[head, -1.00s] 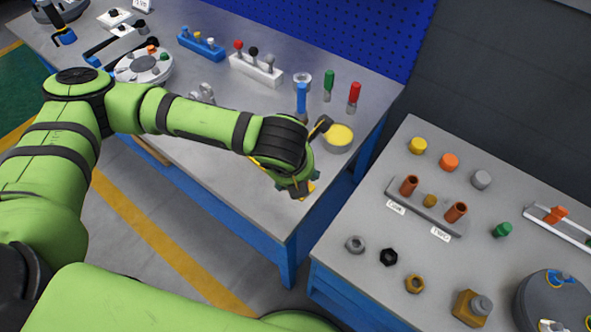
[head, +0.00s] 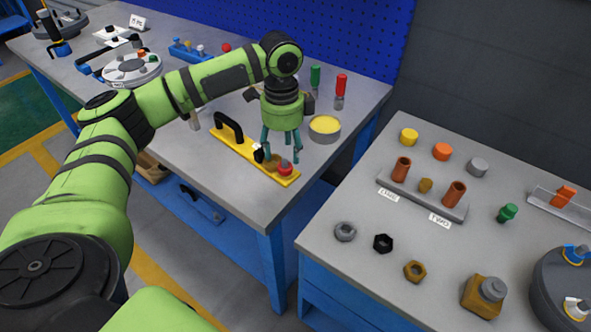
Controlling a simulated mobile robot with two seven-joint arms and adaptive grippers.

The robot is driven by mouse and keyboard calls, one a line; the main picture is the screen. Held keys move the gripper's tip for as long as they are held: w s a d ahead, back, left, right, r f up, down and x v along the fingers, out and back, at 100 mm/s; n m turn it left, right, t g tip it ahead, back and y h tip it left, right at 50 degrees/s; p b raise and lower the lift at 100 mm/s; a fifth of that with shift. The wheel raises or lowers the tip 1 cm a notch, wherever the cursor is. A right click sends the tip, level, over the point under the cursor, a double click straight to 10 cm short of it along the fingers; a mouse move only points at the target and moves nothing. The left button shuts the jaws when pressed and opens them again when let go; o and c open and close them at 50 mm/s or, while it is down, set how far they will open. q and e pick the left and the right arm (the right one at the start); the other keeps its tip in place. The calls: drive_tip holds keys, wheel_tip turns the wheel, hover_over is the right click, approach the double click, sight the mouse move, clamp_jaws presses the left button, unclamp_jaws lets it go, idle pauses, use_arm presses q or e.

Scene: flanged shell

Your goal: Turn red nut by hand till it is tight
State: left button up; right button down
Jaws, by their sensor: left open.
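A red nut (head: 285,168) sits near the right end of a yellow bar (head: 232,150), which lies on the far table near its front edge. The bar has a black handle (head: 230,127) at its left end and a small black and white piece beside the nut. My left gripper (head: 281,150) points down above this end of the bar, its teal fingers open and apart. The fingertips are close to the red nut; I cannot tell whether they touch it. My right gripper is not in view.
A tin with a yellow top (head: 324,129) stands right of the gripper, with green (head: 315,75) and red-handled (head: 341,85) tools behind. A round grey flanged part (head: 131,70) is at far left. The near table (head: 330,270) holds several loose nuts and caps.

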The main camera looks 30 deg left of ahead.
sight(284, 166)
use_arm(q)
wheel_tip(284, 166, down, 4)
drive_tip(key=shift+a+r, duration=0.1)
drive_tip(key=shift+f, duration=0.5)
drive_tip(key=c, duration=1.2)
drive_tip(key=shift+o, duration=0.2)
drive_tip(key=shift+r+m+p, duration=0.2)
drive_tip(key=shift+m+p, duration=0.3)
drive_tip(key=shift+p, duration=0.65)
drive_tip(key=shift+f+p, duration=0.1)
drive_tip(key=shift+p, duration=0.2)
drive_tip(key=shift+f+m, duration=0.15)
drive_tip(key=shift+m, duration=0.15)
clamp_jaws()
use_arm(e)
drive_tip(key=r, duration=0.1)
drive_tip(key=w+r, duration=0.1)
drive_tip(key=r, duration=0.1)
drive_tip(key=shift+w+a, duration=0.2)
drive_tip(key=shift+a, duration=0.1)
